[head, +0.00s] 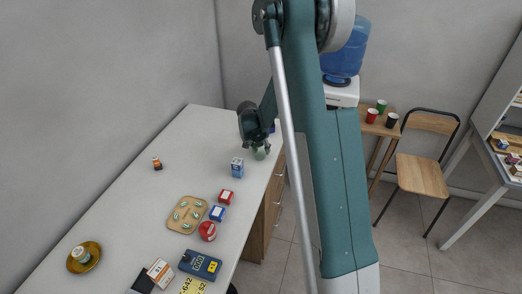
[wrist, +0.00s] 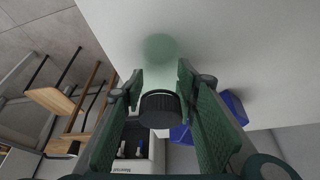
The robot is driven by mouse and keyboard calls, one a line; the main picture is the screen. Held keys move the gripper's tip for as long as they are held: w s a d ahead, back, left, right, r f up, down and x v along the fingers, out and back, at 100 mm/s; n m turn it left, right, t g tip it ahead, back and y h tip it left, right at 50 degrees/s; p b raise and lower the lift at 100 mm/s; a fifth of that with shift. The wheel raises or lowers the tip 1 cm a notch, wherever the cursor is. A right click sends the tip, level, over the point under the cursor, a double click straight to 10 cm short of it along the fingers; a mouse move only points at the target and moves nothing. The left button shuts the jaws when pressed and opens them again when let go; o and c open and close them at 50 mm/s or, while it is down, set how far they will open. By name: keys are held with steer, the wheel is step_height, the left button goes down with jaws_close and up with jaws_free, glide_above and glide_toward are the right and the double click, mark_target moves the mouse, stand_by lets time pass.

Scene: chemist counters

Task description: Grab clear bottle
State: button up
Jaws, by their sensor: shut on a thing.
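The clear bottle is a greenish see-through bottle with a black cap. In the head view the bottle (head: 260,154) shows just below my gripper (head: 255,146), at the right edge of the white counter, partly hidden by the fingers. In the wrist view the black cap of the bottle (wrist: 160,108) sits between the two fingers of my gripper (wrist: 158,84), and the pale green body extends beyond it. My gripper is shut on the bottle near its cap. I cannot tell whether the base touches the counter.
A blue object (wrist: 235,106) is close behind the right finger in the wrist view.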

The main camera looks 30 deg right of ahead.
steer(key=shift+r, duration=0.1)
steer(key=shift+r, duration=4.9)
